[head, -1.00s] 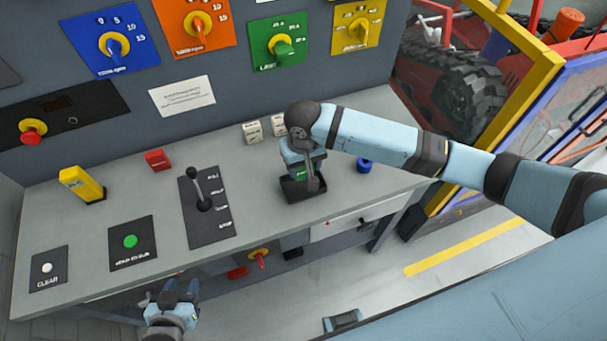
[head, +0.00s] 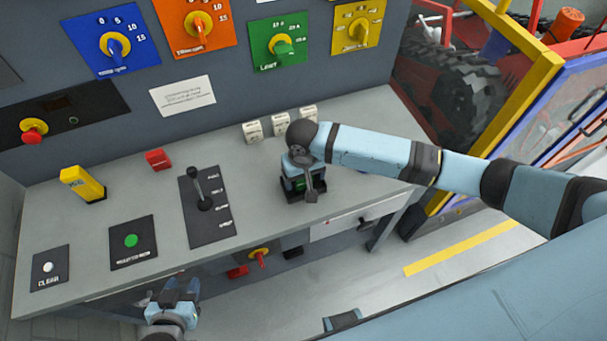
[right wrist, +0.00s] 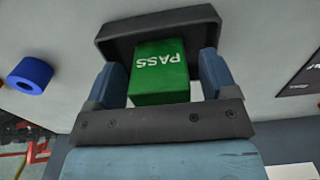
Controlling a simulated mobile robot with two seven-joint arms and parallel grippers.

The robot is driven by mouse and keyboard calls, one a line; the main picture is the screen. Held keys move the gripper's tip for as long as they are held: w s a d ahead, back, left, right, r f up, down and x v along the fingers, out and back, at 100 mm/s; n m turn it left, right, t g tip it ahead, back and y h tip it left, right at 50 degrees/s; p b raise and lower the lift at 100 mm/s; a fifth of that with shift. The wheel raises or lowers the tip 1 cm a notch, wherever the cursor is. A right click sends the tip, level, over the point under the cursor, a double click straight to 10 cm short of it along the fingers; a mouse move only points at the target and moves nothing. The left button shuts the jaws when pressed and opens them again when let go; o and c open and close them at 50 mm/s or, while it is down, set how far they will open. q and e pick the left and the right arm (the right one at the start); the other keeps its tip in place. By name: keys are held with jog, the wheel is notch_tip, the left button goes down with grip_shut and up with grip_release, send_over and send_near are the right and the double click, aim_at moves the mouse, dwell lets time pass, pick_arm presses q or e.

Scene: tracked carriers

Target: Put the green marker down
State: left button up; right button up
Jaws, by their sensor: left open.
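The green marker (right wrist: 162,72), a block lettered PASS, sits within the black tray (right wrist: 112,42) on the grey console. In the head view the marker (head: 299,184) is mostly hidden by my right arm, and the tray (head: 290,197) shows around it. My right gripper (right wrist: 160,78) has one finger on each side of the marker, with a narrow gap visible on both sides. In the head view my right gripper (head: 303,178) is low over the tray. My left gripper (head: 181,288) is open and empty in front of the console's front edge.
A yellow block (head: 82,184) and a red block (head: 158,159) stand on the left of the console. A lever (head: 202,190) rises left of the tray. White blocks (head: 252,132) stand behind it. A blue ring (right wrist: 30,75) lies beside it.

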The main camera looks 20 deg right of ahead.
notch_tip(320, 180, up, 12)
jog(key=shift+r+b, duration=0.15)
jog(key=shift+b, duration=0.25)
dwell(0.3)
dwell(0.4)
